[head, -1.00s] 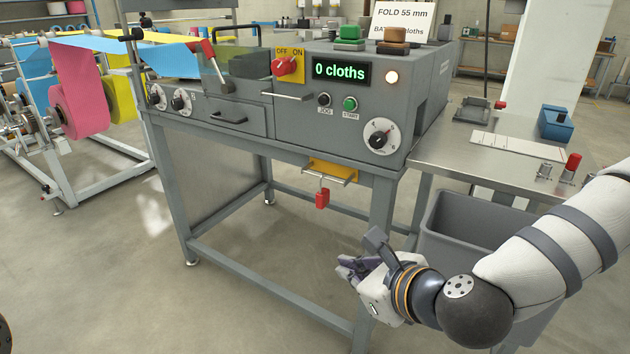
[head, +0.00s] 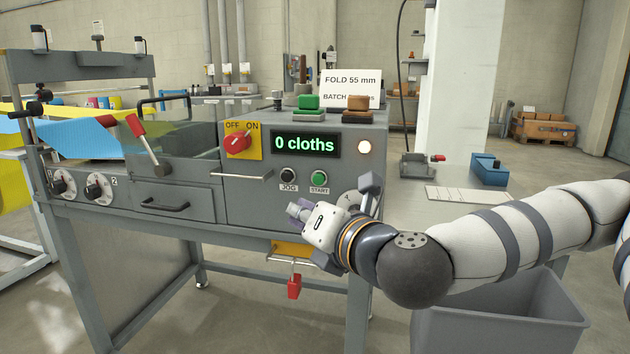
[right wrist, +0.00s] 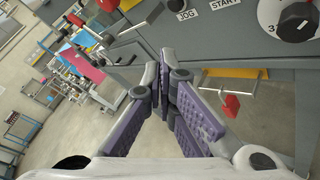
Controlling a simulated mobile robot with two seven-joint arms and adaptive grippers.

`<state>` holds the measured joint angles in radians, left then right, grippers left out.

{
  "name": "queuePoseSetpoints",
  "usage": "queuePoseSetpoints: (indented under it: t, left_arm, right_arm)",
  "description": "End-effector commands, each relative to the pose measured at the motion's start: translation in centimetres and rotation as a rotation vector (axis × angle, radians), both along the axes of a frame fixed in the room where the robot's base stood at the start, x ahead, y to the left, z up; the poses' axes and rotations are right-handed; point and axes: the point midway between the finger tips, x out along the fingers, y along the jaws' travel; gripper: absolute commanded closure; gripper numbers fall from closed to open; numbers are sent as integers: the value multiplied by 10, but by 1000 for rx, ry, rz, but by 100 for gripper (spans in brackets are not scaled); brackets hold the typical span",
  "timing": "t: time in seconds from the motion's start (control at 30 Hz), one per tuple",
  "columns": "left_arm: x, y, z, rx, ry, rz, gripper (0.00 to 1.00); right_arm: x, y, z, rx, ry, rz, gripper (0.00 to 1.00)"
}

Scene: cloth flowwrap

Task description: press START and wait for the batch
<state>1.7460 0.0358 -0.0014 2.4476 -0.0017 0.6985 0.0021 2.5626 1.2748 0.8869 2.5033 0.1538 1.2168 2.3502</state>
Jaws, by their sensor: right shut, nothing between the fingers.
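The green START button (head: 319,178) is on the grey machine front, with its label below it. The black JOG button (head: 288,175) is just to its left. The display (head: 306,145) above reads "0 cloths". My right gripper (head: 294,210) is shut and empty, in front of the panel below the two buttons and apart from START. In the right wrist view its purple-padded fingers (right wrist: 163,80) meet, and the START label (right wrist: 225,3) shows at the top edge. My left gripper is not in view.
A red OFF/ON switch (head: 237,142), a bar handle (head: 241,176) and a dial (head: 350,205) surround the buttons. A red tag (head: 294,286) hangs below the panel. A grey bin (head: 500,325) stands at lower right. A lit lamp (head: 364,147) is beside the display.

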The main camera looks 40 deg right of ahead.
Motion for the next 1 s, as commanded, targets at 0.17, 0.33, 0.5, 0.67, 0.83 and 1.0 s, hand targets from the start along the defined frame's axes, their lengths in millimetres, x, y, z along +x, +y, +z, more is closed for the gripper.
queuePoseSetpoints:
  t: [0.17, 0.33, 0.5, 0.67, 0.83, 1.0]
  left_arm:
    - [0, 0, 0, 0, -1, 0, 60]
    - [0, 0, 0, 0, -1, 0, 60]
    - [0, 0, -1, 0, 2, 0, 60]
    - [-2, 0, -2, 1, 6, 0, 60]
    - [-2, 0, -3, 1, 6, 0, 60]
    - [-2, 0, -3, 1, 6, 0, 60]
  right_arm:
    - [11, -13, 0, 1, -1, -4, 100]
    - [28, -33, 0, 0, -1, -4, 100]
    - [43, -51, -1, -1, 0, -3, 100]
    - [53, -62, -1, -2, 1, -1, 100]
    - [57, -66, 0, -2, 2, 0, 100]
    - [57, -67, 0, -2, 0, 0, 100]
